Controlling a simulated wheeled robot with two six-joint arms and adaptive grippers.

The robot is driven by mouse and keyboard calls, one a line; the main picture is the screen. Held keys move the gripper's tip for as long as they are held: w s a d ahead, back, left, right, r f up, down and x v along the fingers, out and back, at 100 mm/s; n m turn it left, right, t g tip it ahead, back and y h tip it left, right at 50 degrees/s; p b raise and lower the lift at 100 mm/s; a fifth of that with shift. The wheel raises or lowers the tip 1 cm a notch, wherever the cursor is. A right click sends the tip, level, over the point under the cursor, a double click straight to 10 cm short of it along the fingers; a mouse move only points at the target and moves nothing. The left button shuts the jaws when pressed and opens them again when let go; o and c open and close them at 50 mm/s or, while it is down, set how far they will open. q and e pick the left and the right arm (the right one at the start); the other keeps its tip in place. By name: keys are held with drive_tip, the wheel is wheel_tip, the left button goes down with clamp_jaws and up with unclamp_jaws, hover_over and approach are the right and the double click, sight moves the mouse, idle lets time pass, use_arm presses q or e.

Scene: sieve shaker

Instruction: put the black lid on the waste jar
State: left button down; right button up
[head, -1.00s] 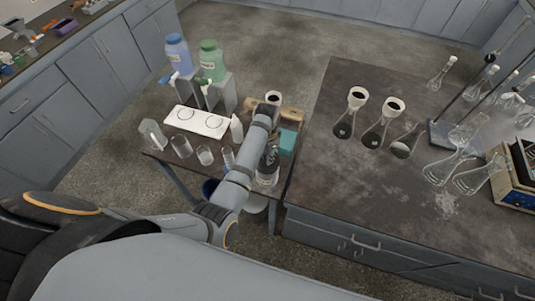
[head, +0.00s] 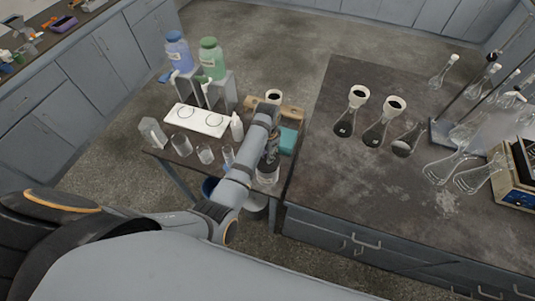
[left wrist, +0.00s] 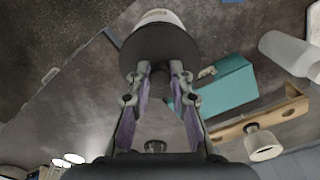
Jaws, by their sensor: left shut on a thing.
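The black lid (left wrist: 160,50) is a dark disc at the top of the left wrist view, between my left gripper's fingertips and the jar. My left gripper (left wrist: 158,75) is shut on the lid, apparently at its narrower middle. The waste jar (left wrist: 155,17) shows as a pale rounded body just beyond the lid; the lid hides most of it. In the head view the clear jar (head: 267,176) stands near the right edge of the small table, under my left gripper (head: 271,156). I cannot tell whether the lid touches the jar. My right gripper is out of view.
A teal box (head: 288,141) and a wooden rack (head: 291,113) stand close by the jar. Several glass beakers (head: 205,154) and a white squeeze bottle (head: 236,127) are to the left. A white plate (head: 197,120) lies behind them. A larger bench (head: 350,190) with flasks is on the right.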

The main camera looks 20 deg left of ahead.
use_arm(q)
drive_tip(key=shift+f, duration=0.1)
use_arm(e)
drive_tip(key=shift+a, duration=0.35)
use_arm(q)
drive_tip(key=shift+f, duration=0.3)
drive_tip(key=shift+f, duration=0.15)
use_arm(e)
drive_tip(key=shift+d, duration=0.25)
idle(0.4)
use_arm(q)
drive_tip(key=shift+f, duration=0.25)
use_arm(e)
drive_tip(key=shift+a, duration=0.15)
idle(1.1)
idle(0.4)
use_arm(q)
drive_tip(key=c, duration=1.1)
unclamp_jaws()
drive_tip(key=shift+c, duration=0.2)
drive_tip(key=shift+r, duration=0.1)
drive_tip(key=shift+r, duration=2.95)
